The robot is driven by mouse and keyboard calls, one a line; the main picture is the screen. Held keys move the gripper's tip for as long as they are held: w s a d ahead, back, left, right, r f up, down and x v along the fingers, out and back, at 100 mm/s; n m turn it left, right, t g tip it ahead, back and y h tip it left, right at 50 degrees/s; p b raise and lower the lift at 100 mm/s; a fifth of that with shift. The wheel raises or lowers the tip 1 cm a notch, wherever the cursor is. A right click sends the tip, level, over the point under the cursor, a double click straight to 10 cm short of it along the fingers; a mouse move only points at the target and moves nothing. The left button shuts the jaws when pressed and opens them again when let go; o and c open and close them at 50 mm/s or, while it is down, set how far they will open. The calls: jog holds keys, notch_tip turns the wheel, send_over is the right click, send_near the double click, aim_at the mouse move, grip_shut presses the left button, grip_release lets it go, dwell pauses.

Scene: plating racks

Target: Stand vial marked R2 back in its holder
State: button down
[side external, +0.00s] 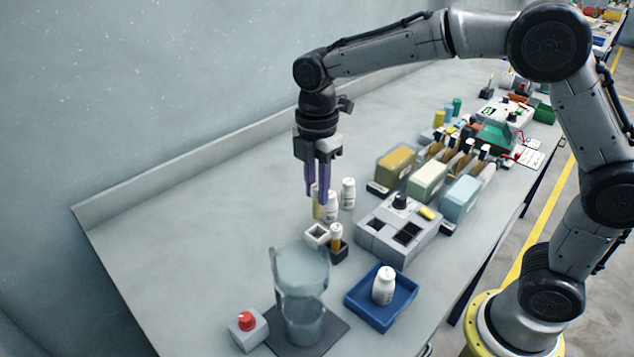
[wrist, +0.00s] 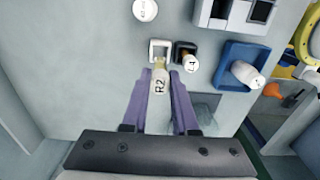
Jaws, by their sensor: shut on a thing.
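My gripper (side external: 318,192) points down and is shut on an amber vial (side external: 317,211). In the wrist view, the white cap of this vial (wrist: 159,84) reads R2 between my purple fingers. The vial looks roughly upright, and its lower end shows just above the white square holder (side external: 316,235) in the side view. That holder looks empty; in the wrist view the white holder (wrist: 151,52) lies just beyond the vial's lower end. I cannot tell the exact gap between them.
Beside it, a black holder (side external: 338,254) bears another amber vial (side external: 336,233). White bottles (side external: 348,193) stand close behind my gripper. A grey slotted block (side external: 372,237), a blue tray (side external: 357,308) with a bottle (side external: 384,287), a glass vessel (side external: 301,268) and a red button (side external: 246,320) are nearby. The left bench is clear.

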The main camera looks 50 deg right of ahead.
aim_at(317, 217)
jog(key=shift+f, duration=3.1)
jog(key=shift+f, duration=0.1)
jog(key=c, duration=0.6)
grip_release()
notch_tip(317, 217, up, 14)
jog(key=shift+f, duration=0.1)
